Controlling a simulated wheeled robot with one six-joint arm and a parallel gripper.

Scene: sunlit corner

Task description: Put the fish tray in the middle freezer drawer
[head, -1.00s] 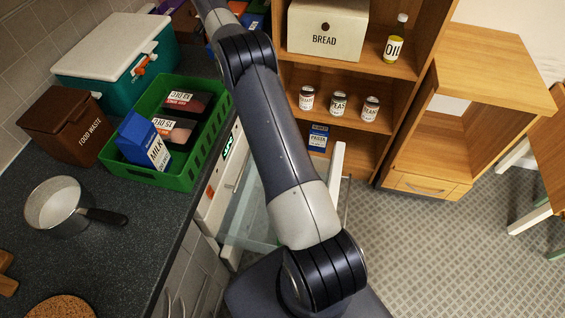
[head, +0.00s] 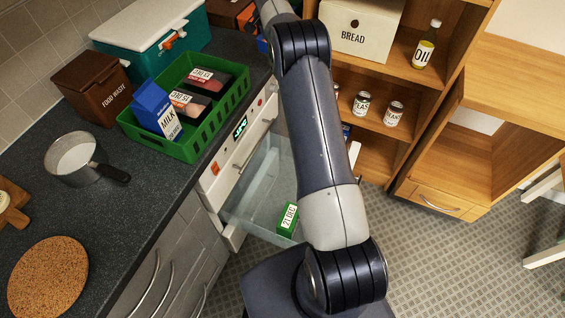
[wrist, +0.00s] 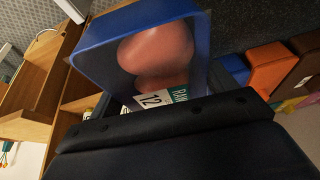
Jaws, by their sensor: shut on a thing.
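In the wrist view my gripper (wrist: 165,122) is a dark bar across the lower part, shut on a blue tray (wrist: 95,45). The tray is tilted and holds smooth pinkish lumps, with a label on which "12" and part of "RAW" show; I cannot read the word fish. My gripper is out of the head view, past its top edge. In the head view a clear-sided drawer (head: 262,185) stands pulled out from the white freezer front (head: 222,178) under the counter. A green labelled box (head: 288,219) lies in it. My arm hides its right side; which drawer it is I cannot tell.
On the counter stand a green crate (head: 205,138) with a milk carton and two dark trays, a teal cooler (head: 150,62), a brown food waste bin (head: 88,88), a saucepan (head: 72,158) and a cork mat (head: 48,278). A wooden shelf (head: 440,75) stands right of my arm.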

